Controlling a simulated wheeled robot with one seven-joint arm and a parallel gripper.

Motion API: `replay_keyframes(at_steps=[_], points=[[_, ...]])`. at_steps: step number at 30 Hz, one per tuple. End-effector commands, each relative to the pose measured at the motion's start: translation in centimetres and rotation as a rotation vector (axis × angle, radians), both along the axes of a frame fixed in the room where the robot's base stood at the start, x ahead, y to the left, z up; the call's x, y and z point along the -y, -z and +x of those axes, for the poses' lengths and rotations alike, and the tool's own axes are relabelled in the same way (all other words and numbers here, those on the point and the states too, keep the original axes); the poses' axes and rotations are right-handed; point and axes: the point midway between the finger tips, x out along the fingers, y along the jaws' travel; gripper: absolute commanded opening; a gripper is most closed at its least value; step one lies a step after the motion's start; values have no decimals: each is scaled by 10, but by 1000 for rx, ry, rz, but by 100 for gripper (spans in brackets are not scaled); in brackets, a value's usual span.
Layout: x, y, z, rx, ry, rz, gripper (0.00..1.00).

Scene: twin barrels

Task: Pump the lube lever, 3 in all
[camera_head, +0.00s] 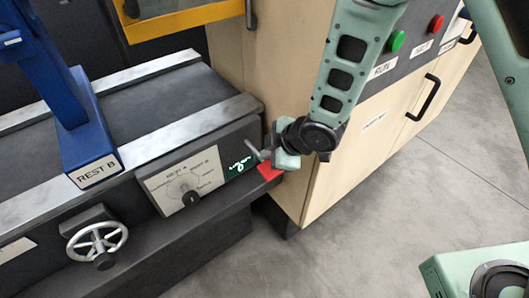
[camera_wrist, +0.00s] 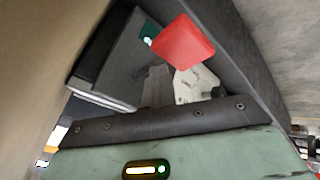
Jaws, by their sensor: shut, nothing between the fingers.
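The lube lever appears as a flat red pad (camera_head: 268,171) at the right end of the machine's front panel. The red pad also shows large in the wrist view (camera_wrist: 182,44). My gripper (camera_head: 257,151) is beside and just above the pad in the head view, its fingers shut and empty. In the wrist view my gripper (camera_wrist: 172,82) lies below the red pad, which partly covers one finger. I cannot tell whether they touch. The rest of the lever is hidden.
A small dark green display (camera_head: 238,168) with white marks is left of the pad. A selector dial (camera_head: 185,187) and handwheel (camera_head: 97,241) are further left. A blue REST B bracket (camera_head: 88,135) stands on the rails. A wooden cabinet (camera_head: 318,190) is close on the right.

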Motion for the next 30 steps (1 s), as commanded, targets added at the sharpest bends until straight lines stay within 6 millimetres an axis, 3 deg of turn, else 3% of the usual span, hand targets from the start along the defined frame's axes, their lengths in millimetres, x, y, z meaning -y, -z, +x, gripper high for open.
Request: replay_keyframes(at_steps=[13,30], points=[[1,0,-1,-4,1,-4,0],[-2,-32,3,-2,1,-2,0]])
